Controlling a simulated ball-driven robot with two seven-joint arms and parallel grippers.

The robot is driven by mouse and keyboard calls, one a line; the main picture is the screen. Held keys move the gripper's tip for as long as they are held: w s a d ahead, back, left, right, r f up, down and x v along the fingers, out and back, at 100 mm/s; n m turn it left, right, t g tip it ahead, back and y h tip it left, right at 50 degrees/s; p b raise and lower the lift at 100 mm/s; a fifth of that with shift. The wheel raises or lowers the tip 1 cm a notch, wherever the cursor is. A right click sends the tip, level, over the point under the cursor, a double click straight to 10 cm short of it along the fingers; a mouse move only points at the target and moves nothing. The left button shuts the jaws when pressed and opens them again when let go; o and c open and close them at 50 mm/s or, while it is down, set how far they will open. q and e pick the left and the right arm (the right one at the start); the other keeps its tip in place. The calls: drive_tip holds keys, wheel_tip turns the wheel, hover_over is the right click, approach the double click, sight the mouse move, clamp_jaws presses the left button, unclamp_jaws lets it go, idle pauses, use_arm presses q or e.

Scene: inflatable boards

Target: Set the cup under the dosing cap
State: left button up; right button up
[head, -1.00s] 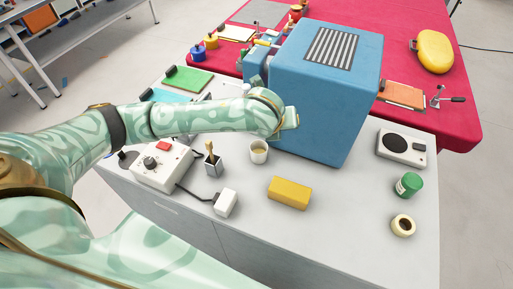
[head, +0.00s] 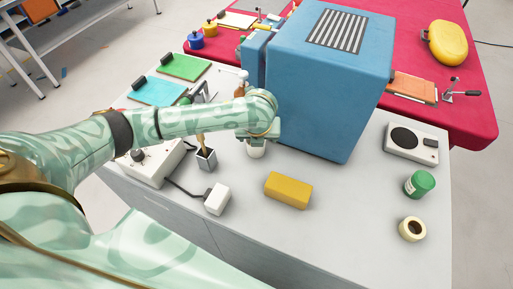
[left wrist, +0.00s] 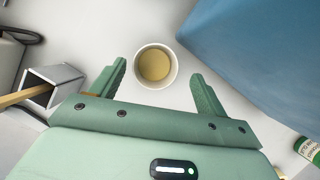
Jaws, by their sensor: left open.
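A white cup (head: 256,153) with a tan inside stands upright on the grey table, partly hidden by my left gripper (head: 264,136) in the head view. The left wrist view shows the cup (left wrist: 155,66) from above. My left gripper (left wrist: 158,74) is open, with one green finger on each side of the cup's near part and visible gaps between them and the cup. I cannot clearly make out the dosing cap; a small brown and white item (head: 241,85) shows behind my arm. My right gripper is not in view.
A large blue box (head: 320,100) stands right beside the cup. A grey holder with a brush (head: 205,157), a white control box (head: 150,165) and a white block (head: 217,199) are to the left. A yellow block (head: 288,190) lies in front.

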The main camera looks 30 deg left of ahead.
use_arm(q)
drive_tip(key=b+x, duration=0.1)
drive_tip(key=x, duration=0.1)
drive_tip(key=s+b+x, duration=0.1)
drive_tip(key=x, duration=0.1)
drive_tip(key=shift+w+a+f, duration=0.15)
drive_tip(key=shift+a+f, duration=0.05)
drive_tip(key=shift+f, duration=0.2)
drive_tip(key=shift+w+f+b, duration=0.15)
drive_tip(key=shift+b, duration=0.15)
drive_tip(key=c, duration=1.1)
drive_tip(key=shift+r, duration=0.25)
drive_tip(key=shift+c, duration=0.2)
